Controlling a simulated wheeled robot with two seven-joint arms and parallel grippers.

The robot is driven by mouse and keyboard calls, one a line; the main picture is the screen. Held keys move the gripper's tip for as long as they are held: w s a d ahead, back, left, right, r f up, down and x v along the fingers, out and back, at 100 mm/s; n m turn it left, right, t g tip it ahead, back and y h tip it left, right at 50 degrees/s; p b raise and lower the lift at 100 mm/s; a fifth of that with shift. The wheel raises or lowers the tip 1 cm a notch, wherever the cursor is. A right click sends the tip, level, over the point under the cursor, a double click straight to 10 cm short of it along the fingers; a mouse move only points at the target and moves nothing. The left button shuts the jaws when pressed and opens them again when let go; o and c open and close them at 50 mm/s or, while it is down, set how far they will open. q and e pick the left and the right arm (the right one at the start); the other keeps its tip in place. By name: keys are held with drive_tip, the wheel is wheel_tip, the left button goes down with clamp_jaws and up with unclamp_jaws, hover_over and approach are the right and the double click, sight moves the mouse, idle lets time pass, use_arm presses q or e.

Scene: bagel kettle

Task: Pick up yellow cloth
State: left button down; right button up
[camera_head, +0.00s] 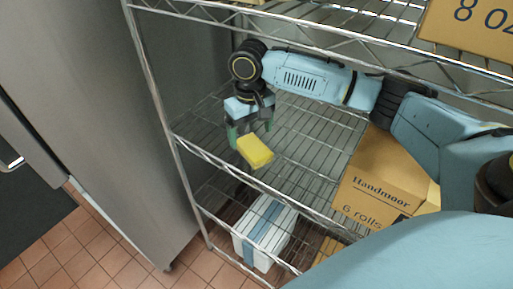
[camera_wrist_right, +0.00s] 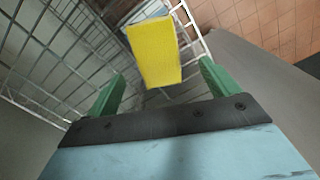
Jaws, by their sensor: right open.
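The yellow cloth (camera_head: 255,151) is a small, thick yellow block at the front of the wire shelf in the head view. In the right wrist view the yellow cloth (camera_wrist_right: 154,52) appears just beyond and between the fingertips. My right gripper (camera_head: 250,133) reaches down over the shelf, right beside the cloth's upper left end. In the right wrist view the green fingers of my right gripper (camera_wrist_right: 163,82) are spread apart, with nothing between them. The cloth looks apart from both fingers. My left gripper is not in view.
A cardboard box marked Handmoor (camera_head: 385,180) stands right on the same wire shelf (camera_head: 312,150). Another box (camera_head: 470,25) sits on the shelf above. A white and blue container (camera_head: 264,232) is below. A grey metal cabinet (camera_head: 120,120) stands left.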

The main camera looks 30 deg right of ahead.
sight(253, 146)
drive_tip(key=f, duration=0.4)
drive_tip(key=shift+s+d+f, duration=0.1)
drive_tip(key=shift+d+f, duration=0.1)
drive_tip(key=shift+f, duration=0.05)
drive_tip(key=c, duration=1.2)
drive_tip(key=shift+o, duration=0.2)
wheel_tip(253, 146, up, 10)
drive_tip(key=o, duration=0.4)
drive_tip(key=shift+c, duration=1.1)
